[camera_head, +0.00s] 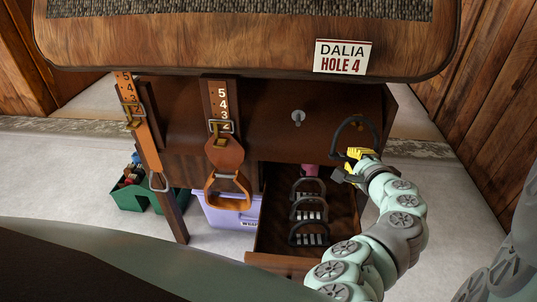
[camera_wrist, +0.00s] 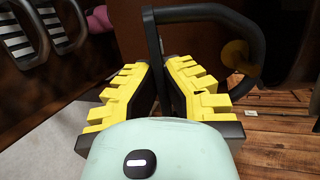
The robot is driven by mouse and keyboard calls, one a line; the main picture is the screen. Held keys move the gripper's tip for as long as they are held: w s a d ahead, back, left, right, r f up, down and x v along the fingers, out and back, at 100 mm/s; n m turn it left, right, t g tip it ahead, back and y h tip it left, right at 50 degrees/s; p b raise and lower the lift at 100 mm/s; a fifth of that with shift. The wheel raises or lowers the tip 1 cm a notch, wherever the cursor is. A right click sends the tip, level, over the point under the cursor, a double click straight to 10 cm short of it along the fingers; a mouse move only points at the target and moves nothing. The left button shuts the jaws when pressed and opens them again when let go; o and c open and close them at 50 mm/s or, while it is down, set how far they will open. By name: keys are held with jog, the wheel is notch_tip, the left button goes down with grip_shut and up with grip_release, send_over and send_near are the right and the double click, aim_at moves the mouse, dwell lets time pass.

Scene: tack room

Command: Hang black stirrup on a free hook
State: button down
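My gripper (camera_head: 352,162) has yellow-padded fingers, shut on one side of a black stirrup (camera_head: 372,124), in front of the right end of the brown cabinet. The stirrup stands up from the fingers, its arched frame visible. In the wrist view, my gripper (camera_wrist: 166,75) has the stirrup's bar between its fingers, and the stirrup's frame (camera_wrist: 195,13) curves off to the right. A bare silver hook (camera_head: 298,117) sits on the cabinet front, to the left of the held stirrup and apart from it. Numbered straps (camera_head: 221,100) hang to its left, one carrying a brown stirrup (camera_head: 229,190).
An open drawer (camera_head: 268,238) below the hook holds several black stirrups (camera_head: 309,210) and a pink item (camera_head: 310,170). A purple bin (camera_head: 228,217) and a green caddy (camera_head: 130,196) stand on the floor at left. A wooden top with a DALIA sign (camera_head: 342,57) overhangs the cabinet.

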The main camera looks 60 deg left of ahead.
jog(key=c, duration=1.1)
grip_release()
jog(key=shift+o, duration=0.2)
jog(key=v, duration=1.2)
